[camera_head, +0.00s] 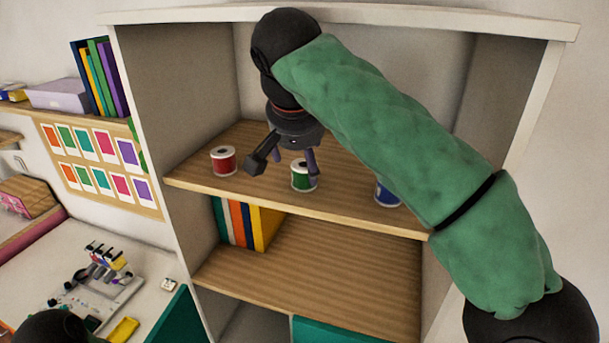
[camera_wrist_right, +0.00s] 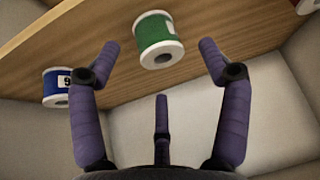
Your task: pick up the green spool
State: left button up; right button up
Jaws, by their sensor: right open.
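The green spool (camera_head: 304,177) stands on the upper wooden shelf in the head view, between a red spool (camera_head: 223,161) on the left and a blue spool (camera_head: 387,193) on the right. My right gripper (camera_head: 283,166) hangs over the shelf just behind and above the green spool, its fingers spread. In the right wrist view the green spool (camera_wrist_right: 157,38) lies beyond the open fingers (camera_wrist_right: 160,62), roughly centred between the two side ones, with nothing gripped. The blue spool (camera_wrist_right: 60,86) is at the left there. My left gripper does not show.
The white shelf unit's side wall (camera_head: 160,95) stands left of the spools. My right arm partly covers the blue spool. Books (camera_head: 245,222) stand on the shelf below (camera_head: 320,265). A desk (camera_head: 150,300) with a small device is at lower left.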

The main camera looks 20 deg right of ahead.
aim_at(303, 161)
jog(key=x, duration=0.4)
jog(key=shift+w+d+f, duration=0.1)
jog(key=shift+w+d, duration=0.05)
jog(key=shift+w, duration=0.05)
jog(key=shift+s, duration=0.1)
jog(key=c, duration=1.2)
jog(key=shift+o, duration=0.2)
jog(key=shift+r, duration=0.55)
jog(key=shift+s+r, duration=0.15)
jog(key=shift+r, duration=0.1)
jog(key=s+a+b, duration=0.1)
jog(key=s+a, duration=0.1)
jog(key=s, duration=0.3)
jog(key=s+a+b, duration=0.1)
jog(key=s+a, duration=0.1)
jog(key=s, duration=0.3)
jog(key=s+a+b, duration=0.1)
jog(key=s+a, duration=0.2)
jog(key=s, duration=0.3)
jog(key=shift+s, duration=0.1)
